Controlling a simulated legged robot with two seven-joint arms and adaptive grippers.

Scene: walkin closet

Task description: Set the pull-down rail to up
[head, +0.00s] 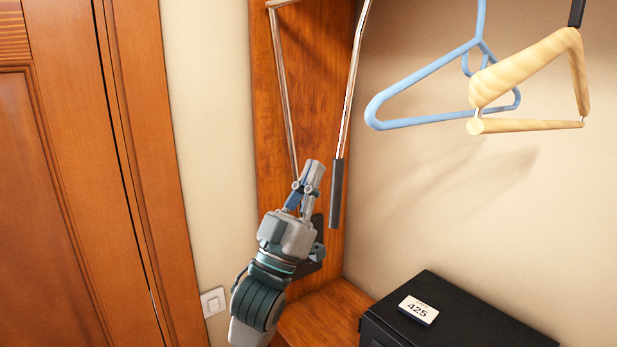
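The pull-down rail's metal arm (286,100) runs down along the wooden side panel. A slanted chrome rod (352,85) hangs from above and ends in a black handle grip (336,194). My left gripper (312,174) points upward in front of the panel, just left of the black grip in the picture. The fingers look close together, but their angle hides whether there is a gap. I see nothing clearly held between them, and the grip looks apart from them. The rail's upper part is out of frame. My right gripper is not in view.
A blue hanger (400,124) and a wooden hanger (525,68) hang at the upper right. A black box (455,322) with a "425" label (418,310) sits below right. A wooden door (60,200) and a light switch (213,301) are on the left.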

